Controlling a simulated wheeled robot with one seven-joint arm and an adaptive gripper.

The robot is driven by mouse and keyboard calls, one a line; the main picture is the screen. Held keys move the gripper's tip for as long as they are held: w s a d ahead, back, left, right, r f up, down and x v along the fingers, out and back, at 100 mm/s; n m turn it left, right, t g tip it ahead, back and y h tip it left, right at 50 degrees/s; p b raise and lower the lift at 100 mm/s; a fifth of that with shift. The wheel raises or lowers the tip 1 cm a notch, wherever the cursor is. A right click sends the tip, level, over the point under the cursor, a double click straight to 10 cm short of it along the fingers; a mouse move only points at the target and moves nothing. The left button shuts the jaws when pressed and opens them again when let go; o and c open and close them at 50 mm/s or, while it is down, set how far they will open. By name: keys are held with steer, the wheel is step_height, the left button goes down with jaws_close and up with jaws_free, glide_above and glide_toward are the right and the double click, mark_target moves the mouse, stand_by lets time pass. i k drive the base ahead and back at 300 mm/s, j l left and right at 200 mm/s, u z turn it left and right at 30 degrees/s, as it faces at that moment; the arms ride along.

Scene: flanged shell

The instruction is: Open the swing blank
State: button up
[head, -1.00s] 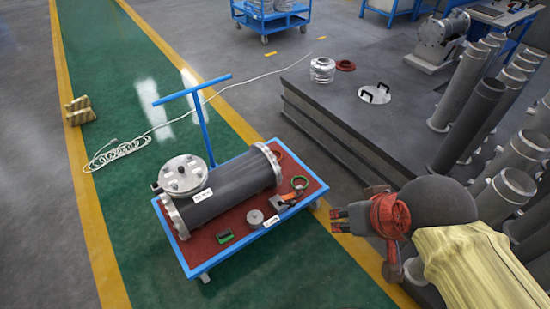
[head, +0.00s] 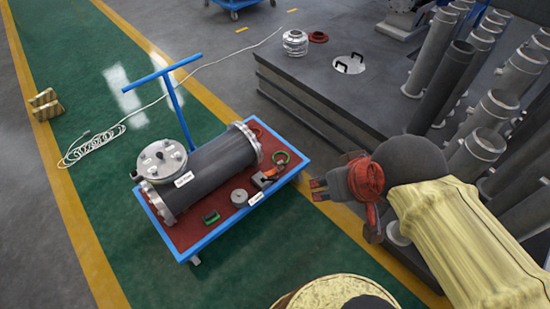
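A dark grey flanged shell (head: 215,170) lies on a blue cart with a red top (head: 188,233). A round metal cover with bolts (head: 161,158), perhaps the swing blank, sits at the shell's upper left side and looks closed. A bright flange (head: 158,203) is at the near left end and another (head: 249,143) at the far right end. A small white label is on the shell near the cover. My gripper (head: 318,189) is to the right of the cart, apart from the shell. Its fingers are small here, and I cannot tell if they are parted; nothing shows held.
A blue handle (head: 163,74) rises behind. A cable coil (head: 98,146) lies left. A dark platform with upright pipes stands right.

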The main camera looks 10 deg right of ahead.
mark_target(159, 156)
steer(key=i+j+u, duration=0.15)
steer(key=i+j, duration=0.95)
steer(key=i, duration=0.15)
